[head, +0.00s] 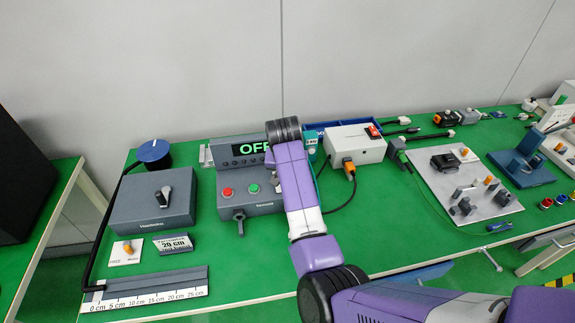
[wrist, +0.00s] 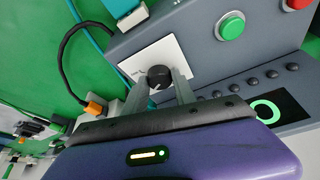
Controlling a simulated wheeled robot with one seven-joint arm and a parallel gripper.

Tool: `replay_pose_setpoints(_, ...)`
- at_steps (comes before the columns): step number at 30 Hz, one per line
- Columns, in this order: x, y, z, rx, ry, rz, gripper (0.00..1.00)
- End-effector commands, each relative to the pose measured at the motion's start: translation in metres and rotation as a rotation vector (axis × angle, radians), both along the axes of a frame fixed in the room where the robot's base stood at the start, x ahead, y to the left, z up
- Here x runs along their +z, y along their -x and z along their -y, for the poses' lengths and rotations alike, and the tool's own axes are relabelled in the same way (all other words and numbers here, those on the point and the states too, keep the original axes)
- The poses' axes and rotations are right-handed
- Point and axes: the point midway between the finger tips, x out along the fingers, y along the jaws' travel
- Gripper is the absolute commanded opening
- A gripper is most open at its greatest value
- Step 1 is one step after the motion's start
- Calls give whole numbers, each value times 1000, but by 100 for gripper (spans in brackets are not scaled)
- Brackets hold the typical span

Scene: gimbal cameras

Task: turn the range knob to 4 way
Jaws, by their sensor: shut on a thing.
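The range knob (wrist: 158,76) is a small round black knob on a white label plate (wrist: 177,49) of the grey control box. My gripper (wrist: 167,83) has its two grey fingers on either side of the knob, shut on it. The label print is too small and too covered to read, so the knob's setting cannot be told. In the head view the control box (head: 237,209) stands at the middle of the green bench, its display showing green "OF" with the rest hidden. My arm covers the knob and the fingers there.
A green button (head: 227,192) and a red button (head: 252,189) sit on the same box. A white box with a red switch (head: 372,131) and cables stands to the right. A grey box with a lever (head: 163,195) stands to the left.

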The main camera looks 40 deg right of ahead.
Motion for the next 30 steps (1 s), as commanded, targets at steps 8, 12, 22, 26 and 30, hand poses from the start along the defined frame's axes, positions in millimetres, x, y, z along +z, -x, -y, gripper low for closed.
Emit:
replay_pose_setpoints(8, 5, 3, 3, 258, -2, -3, 0)
replay_pose_setpoints(12, 4, 3, 3, 391, -1, -1, 0)
replay_pose_setpoints(22, 2, 2, 5, 700, -2, 2, 0)
replay_pose_setpoints(26, 1, 2, 6, 809, -1, 1, 0)
replay_pose_setpoints(30, 1, 2, 6, 911, 0, 2, 0)
